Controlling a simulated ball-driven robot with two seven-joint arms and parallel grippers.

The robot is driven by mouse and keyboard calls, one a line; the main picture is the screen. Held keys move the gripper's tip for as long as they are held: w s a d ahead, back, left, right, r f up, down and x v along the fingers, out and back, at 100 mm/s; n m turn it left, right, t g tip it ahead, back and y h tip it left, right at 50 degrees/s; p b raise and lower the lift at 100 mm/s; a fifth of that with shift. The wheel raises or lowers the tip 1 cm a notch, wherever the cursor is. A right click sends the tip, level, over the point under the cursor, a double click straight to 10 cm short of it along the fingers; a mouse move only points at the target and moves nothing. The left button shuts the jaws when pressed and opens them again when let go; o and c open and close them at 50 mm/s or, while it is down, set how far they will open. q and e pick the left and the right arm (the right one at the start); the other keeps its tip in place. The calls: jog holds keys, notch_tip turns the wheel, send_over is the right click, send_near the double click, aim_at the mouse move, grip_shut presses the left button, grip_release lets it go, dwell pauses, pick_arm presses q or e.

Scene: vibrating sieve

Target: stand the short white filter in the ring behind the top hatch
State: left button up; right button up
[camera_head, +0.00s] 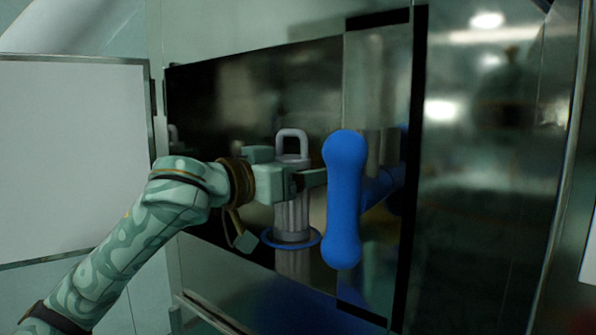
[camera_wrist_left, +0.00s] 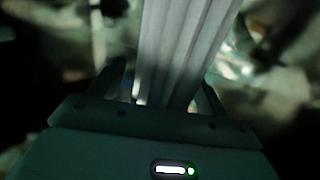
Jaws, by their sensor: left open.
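The white filter (camera_head: 292,215) is a ribbed pale cylinder with a loop handle on top. It stands upright in the head view, and its lower end is at the blue ring (camera_head: 317,241), which shows around its foot. Whether it is fully seated I cannot tell. My left gripper (camera_head: 303,181) is at the filter's upper body, open. In the left wrist view the ribbed filter (camera_wrist_left: 183,50) rises between the two spread fingers of my left gripper (camera_wrist_left: 163,88). The gripper hides part of the filter in the head view. My right gripper is not in view.
A large blue handle (camera_head: 344,200) on a glass panel (camera_head: 378,85) stands just right of the filter, close to my left gripper. A dark, black-edged opening surrounds the ring. A pale panel (camera_head: 70,160) is at the left. Glossy metal lies at the right.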

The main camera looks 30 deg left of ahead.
pick_arm(q)
jog(key=shift+w+a, duration=0.1)
jog(key=shift+a, duration=0.05)
jog(key=b+v, duration=0.2)
jog(key=v, duration=0.1)
jog(key=b+v, duration=0.2)
jog(key=v, duration=0.2)
jog(key=b+v, duration=0.2)
jog(key=v, duration=0.1)
jog(key=shift+s+f+b, duration=0.25)
jog(key=shift+s+b, duration=0.05)
jog(key=shift+b, duration=0.05)
jog(key=shift+s+a+r+b, duration=0.1)
jog(key=shift+s+r+b, duration=0.25)
jog(key=shift+s+b, duration=0.3)
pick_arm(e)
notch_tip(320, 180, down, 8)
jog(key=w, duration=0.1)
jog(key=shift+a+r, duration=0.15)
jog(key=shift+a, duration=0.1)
pick_arm(q)
jog(key=shift+s, duration=0.1)
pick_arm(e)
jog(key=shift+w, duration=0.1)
